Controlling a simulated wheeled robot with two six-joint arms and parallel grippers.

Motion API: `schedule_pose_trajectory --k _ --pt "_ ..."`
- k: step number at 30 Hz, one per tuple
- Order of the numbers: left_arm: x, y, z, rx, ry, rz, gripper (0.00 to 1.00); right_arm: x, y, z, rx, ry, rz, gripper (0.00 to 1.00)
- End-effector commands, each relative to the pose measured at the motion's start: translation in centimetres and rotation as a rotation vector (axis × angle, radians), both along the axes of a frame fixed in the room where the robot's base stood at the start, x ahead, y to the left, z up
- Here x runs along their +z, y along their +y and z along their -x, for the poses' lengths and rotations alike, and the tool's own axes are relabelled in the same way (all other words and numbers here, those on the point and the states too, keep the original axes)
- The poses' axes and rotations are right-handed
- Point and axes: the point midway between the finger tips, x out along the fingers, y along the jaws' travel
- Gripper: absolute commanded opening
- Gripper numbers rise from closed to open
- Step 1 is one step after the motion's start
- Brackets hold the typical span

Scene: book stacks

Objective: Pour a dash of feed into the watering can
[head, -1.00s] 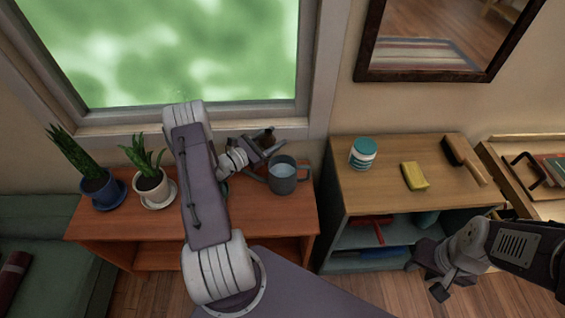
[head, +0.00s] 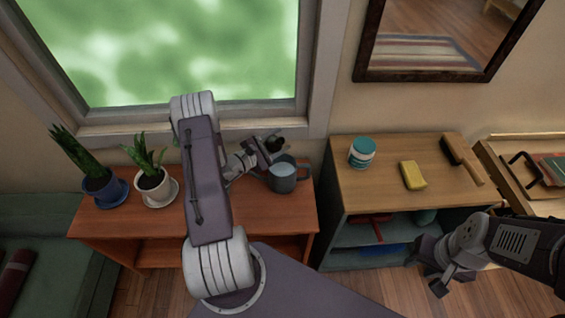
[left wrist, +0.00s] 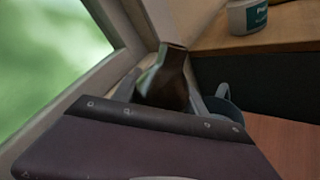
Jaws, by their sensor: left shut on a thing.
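The grey watering can (head: 284,183) stands on the reddish wooden bench below the window, with pale liquid showing in its open top. Part of it also shows in the left wrist view (left wrist: 222,108). My left gripper (head: 264,150) is just left of and above the can, shut on a small dark brown bottle (left wrist: 163,88). The bottle (head: 276,143) appears tilted in the head view, above the can's back rim. Whether anything flows from it cannot be seen. My right gripper (head: 432,277) hangs empty in front of the shelf at right; its jaw opening is unclear.
Two potted plants, one in a blue pot (head: 104,188) and one in a white pot (head: 153,186), stand at the bench's left. A teal-and-white tub (head: 362,153), a yellow sponge (head: 413,175) and a brush (head: 462,160) lie on the right cabinet. The window frame is close behind.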

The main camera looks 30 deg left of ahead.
Motion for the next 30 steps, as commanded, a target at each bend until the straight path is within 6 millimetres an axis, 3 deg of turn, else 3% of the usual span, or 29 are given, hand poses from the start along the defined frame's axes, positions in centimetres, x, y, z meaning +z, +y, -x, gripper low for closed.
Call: schedule_pose_trajectory --k 30 --pt "-0.46 0.07 -0.04 0.000 -0.010 -0.091 0.00 -0.14 0.00 0.00 0.000 0.000 0.000 0.36"
